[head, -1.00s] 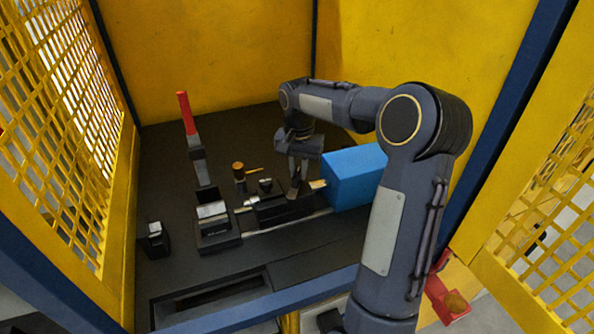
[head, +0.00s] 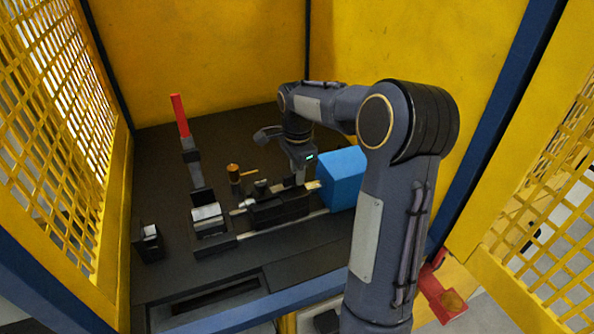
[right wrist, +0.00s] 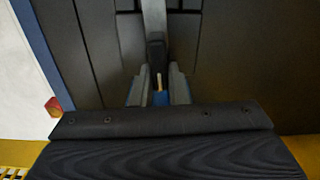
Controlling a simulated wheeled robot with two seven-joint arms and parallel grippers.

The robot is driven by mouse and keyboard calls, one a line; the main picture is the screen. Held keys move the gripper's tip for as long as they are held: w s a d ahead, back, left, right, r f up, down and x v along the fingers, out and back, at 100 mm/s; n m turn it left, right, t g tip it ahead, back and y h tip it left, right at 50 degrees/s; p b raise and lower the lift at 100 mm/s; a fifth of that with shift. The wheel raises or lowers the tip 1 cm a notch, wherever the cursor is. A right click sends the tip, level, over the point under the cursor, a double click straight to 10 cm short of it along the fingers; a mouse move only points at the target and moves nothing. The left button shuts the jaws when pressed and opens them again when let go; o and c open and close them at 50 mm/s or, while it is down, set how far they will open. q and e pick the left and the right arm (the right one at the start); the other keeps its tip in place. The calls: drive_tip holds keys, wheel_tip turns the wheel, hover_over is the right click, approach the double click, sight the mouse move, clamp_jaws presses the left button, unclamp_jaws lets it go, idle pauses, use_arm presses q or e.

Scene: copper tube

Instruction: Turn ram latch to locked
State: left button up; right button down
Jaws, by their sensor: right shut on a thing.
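My right gripper (head: 300,178) is down at the black carriage (head: 280,207), beside the brass rod (head: 313,185) of the blue ram block (head: 341,179). In the right wrist view its fingers (right wrist: 158,92) stand close on either side of a small dark lever-like part (right wrist: 156,50), which I take for the ram latch. The gripper is shut on it, though the contact is partly hidden. The latch's angle is hard to read in the head view. My left gripper is not in view.
A red-handled lever (head: 180,116) stands upright at the back left. A brass-topped post (head: 234,176) is left of the carriage. A clamp block (head: 208,221) and a small black box (head: 150,242) stand further left. Yellow panels and mesh surround the dark table (head: 160,190).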

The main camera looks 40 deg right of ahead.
drive_tip(key=shift+s+m, duration=0.1)
drive_tip(key=shift+m, duration=0.5)
drive_tip(key=c, duration=1.4)
unclamp_jaws()
drive_tip(key=shift+r, duration=0.1)
wheel_tip(320, 180, up, 8)
drive_tip(key=shift+f, duration=0.2)
